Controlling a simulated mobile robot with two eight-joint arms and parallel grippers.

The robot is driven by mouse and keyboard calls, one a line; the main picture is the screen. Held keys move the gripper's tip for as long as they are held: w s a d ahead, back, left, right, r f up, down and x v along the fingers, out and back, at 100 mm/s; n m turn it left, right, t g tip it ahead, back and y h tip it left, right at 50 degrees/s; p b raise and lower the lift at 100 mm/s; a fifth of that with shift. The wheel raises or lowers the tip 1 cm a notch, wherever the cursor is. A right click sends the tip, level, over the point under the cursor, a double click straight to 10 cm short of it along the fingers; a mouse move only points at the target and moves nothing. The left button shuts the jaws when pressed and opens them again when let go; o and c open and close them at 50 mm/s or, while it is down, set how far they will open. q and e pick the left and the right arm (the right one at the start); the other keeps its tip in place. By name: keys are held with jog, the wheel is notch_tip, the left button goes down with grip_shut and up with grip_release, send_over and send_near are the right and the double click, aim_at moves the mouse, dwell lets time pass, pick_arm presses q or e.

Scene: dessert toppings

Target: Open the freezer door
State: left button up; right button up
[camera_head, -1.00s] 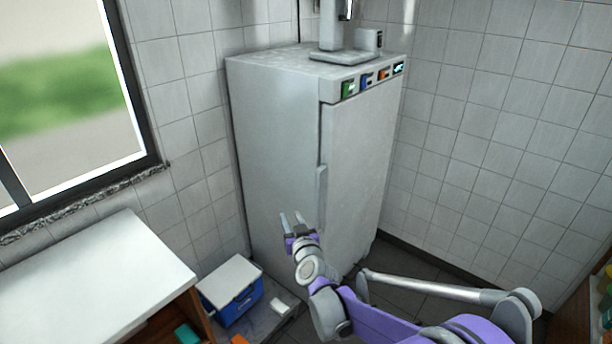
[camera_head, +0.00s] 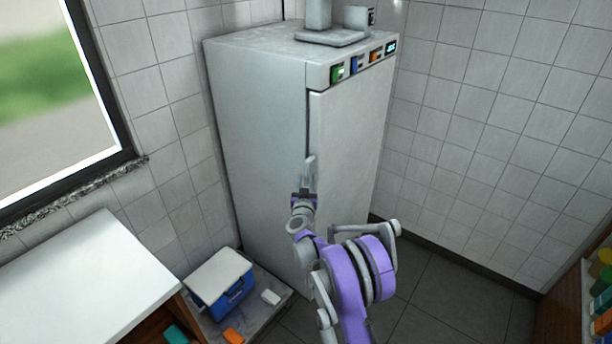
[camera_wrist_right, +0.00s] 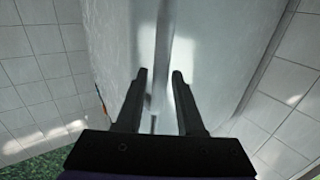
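The freezer (camera_head: 255,110) is a tall white cabinet standing in the tiled corner. Its door (camera_head: 350,135) is closed, with the handle along its left edge. My right gripper (camera_head: 308,176) is at the handle, which it largely covers in the head view. In the right wrist view the two dark fingers of the right gripper (camera_wrist_right: 159,76) stand apart, one on each side of the upright handle (camera_wrist_right: 162,55). Gaps show beside the handle, so the fingers are not closed on it. My left gripper is not in view.
A white counter (camera_head: 80,270) is at the lower left. Shelves with bottles (camera_head: 600,285) are at the right edge. The floor before the door is mostly clear.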

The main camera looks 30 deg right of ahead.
jog(key=shift+x, duration=1.2)
grip_shut()
dwell(0.6)
